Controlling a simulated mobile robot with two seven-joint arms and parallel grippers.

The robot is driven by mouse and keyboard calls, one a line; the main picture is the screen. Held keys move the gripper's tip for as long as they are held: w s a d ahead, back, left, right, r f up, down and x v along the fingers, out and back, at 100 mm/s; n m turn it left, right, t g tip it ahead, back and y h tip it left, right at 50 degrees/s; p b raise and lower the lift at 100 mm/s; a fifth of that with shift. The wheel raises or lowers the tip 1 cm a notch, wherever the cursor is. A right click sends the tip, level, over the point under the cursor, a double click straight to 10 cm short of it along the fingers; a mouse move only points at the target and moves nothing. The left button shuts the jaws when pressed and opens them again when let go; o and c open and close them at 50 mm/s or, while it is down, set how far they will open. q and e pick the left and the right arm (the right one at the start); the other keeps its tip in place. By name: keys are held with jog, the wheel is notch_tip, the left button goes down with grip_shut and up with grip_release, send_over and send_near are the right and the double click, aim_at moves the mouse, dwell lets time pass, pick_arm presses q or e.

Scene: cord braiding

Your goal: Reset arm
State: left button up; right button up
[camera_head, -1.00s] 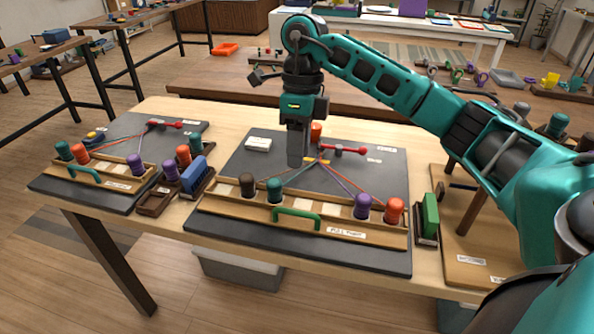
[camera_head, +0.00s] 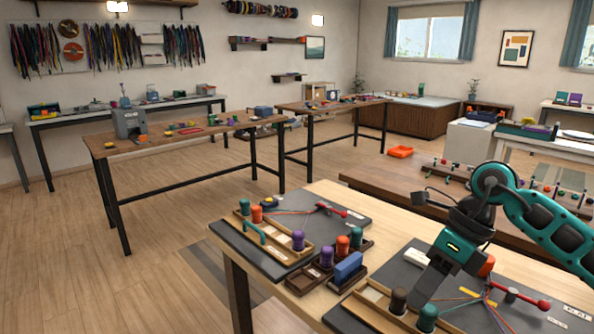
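My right gripper (camera_head: 428,288) hangs over the dark braiding board (camera_head: 345,318) at the lower right, its arm coming in from the right. Its fingers look like one grey block, so I cannot tell whether they are open or shut. It covers part of the board, close to a brown peg (camera_head: 397,301) and a teal peg (camera_head: 427,318); contact is unclear. Cords run to a red-handled piece (camera_head: 527,298) beside an orange peg (camera_head: 487,266). My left gripper is not in view.
A second board (camera_head: 222,232) with pegs and cords lies left on the same wooden table (camera_head: 290,300). A blue block (camera_head: 348,267) sits in a tray between the boards. Other benches (camera_head: 180,137) stand behind. Open floor (camera_head: 100,270) lies to the left.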

jog(key=s+a+y, duration=0.1)
jog(key=a+y, duration=0.4)
jog(key=a, duration=0.6)
jog(key=a+r+m+t+y, duration=0.6)
jog(key=a+r+y, duration=0.2)
jog(key=r+y, duration=0.1)
jog(key=w+d+f+m+t+h, duration=0.1)
jog(key=d+m+t+h, duration=0.5)
jog(key=m, duration=0.5)
jog(key=w+d+f+m+t+h, duration=0.15)
jog(key=d+m+t+h, duration=0.3)
jog(key=m+t, duration=0.6)
jog(key=s+d+f+m+g+h, duration=0.4)
jog(key=d+f+m+g+h, duration=0.2)
jog(key=f+m+h, duration=0.4)
jog(key=s+f+m+g+y, duration=0.1)
jog(key=s+f+m+g, duration=0.2)
jog(key=s+f+g, duration=0.55)
jog(key=s+f+m+g+y, duration=0.1)
jog(key=s+f+m+g, duration=0.4)
jog(key=s, duration=0.7)
jog(key=w+a+f+n+t+y, duration=0.1)
jog(key=w+a+f+n+t, duration=0.1)
jog(key=w+f+t, duration=0.5)
notch_tip(320, 180, down, 3)
jog(key=shift+w+a+r+n+t, duration=0.25)
jog(key=shift+n+t, duration=0.3)
jog(key=shift+t, duration=0.15)
